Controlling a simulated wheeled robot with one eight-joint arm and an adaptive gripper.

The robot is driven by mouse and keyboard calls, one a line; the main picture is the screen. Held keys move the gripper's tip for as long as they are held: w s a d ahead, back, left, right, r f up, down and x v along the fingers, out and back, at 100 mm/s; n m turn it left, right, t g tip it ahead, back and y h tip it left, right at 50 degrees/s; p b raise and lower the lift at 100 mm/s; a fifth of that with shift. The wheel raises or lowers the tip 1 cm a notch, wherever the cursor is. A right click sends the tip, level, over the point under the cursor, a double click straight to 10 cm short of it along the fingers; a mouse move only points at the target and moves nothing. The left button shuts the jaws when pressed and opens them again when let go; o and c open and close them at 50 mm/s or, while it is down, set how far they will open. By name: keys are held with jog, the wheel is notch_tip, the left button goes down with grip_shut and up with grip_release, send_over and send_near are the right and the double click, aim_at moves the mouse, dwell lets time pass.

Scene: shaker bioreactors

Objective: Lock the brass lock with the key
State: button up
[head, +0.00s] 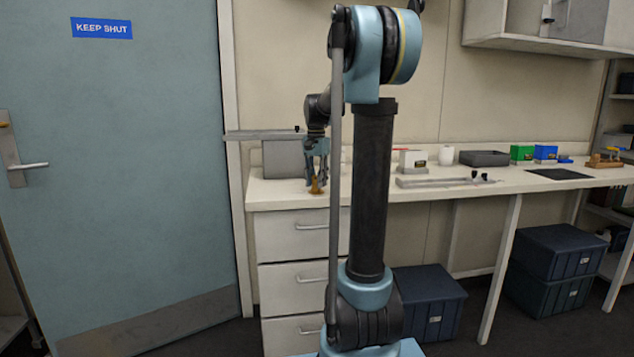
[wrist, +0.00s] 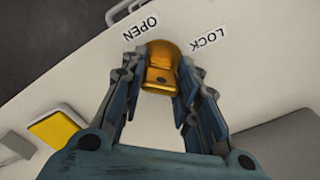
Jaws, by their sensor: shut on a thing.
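The brass lock (wrist: 166,48) stands on the white counter, between the printed labels OPEN (wrist: 140,27) and LOCK (wrist: 207,38). In the head view the brass lock (head: 316,187) is a small golden shape just below my gripper (head: 316,176). In the wrist view my gripper (wrist: 162,70) is shut, its blue fingers on both sides of a flat golden piece with a dark hole, which appears to be the key (wrist: 160,78). The key is directly over the lock. Its lower part is hidden, so I cannot tell how deep it sits or its exact turn.
A grey box (head: 283,158) stands behind my gripper on the counter (head: 275,195). A yellow-topped item (wrist: 58,126) lies at the left in the wrist view. A grey tray (head: 485,158) and green and blue boxes (head: 545,153) are farther right. Drawers (head: 300,225) are below.

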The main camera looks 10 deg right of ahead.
jog(key=n, duration=0.4)
jog(key=shift+n, duration=0.4)
jog(key=shift+n, duration=2.1)
jog(key=o, duration=1.1)
jog(key=shift+o, duration=0.2)
jog(key=shift+r, duration=0.1)
